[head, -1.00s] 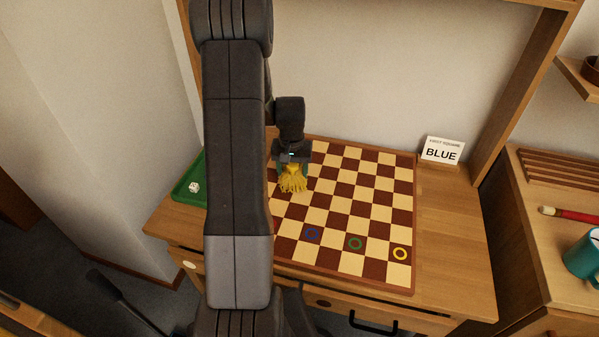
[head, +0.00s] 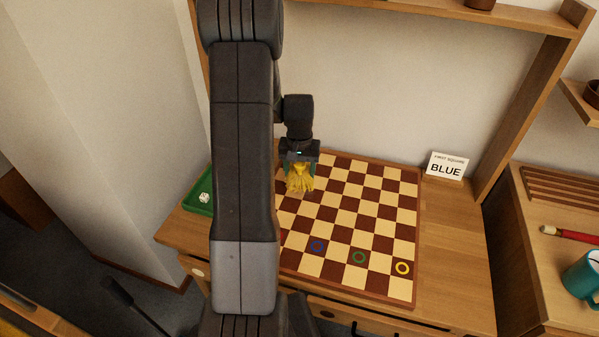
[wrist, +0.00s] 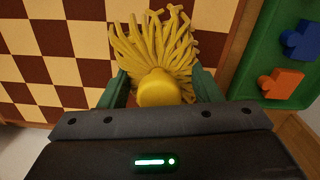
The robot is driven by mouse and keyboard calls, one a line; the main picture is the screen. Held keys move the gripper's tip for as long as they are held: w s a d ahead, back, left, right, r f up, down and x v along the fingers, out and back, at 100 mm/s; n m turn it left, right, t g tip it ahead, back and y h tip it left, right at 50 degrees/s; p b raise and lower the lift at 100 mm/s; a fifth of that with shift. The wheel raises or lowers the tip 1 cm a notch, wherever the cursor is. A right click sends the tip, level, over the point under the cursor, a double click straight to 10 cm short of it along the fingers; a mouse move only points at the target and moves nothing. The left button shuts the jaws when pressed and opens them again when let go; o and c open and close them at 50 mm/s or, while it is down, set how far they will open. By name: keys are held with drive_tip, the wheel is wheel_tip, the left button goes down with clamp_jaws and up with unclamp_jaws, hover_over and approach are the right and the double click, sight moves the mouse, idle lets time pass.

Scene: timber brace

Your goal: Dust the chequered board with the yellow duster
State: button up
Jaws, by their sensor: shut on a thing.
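The chequered board (head: 372,215) lies on the wooden desk, with brown and cream squares. Blue (head: 317,246), green (head: 359,257) and yellow (head: 402,268) rings mark squares near its front edge. My gripper (head: 300,163) is over the board's back left part, shut on the yellow duster (head: 300,180). In the wrist view the duster (wrist: 157,50) has its strands spread over the board's edge, with its rounded yellow end between the fingers. I cannot tell whether the strands press on the board. My arm hides the board's left side in the head view.
A white card (head: 447,166) reading "FIRST SQUARE BLUE" stands behind the board at right. A green tray (head: 200,194) with a white die is at left; in the wrist view it holds blue and orange pieces (wrist: 281,84). A teal mug (head: 583,272) stands on the right-hand surface.

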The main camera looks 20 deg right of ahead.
drive_tip(key=shift+r, duration=0.2)
drive_tip(key=shift+r+p, duration=1)
drive_tip(key=shift+r, duration=0.5)
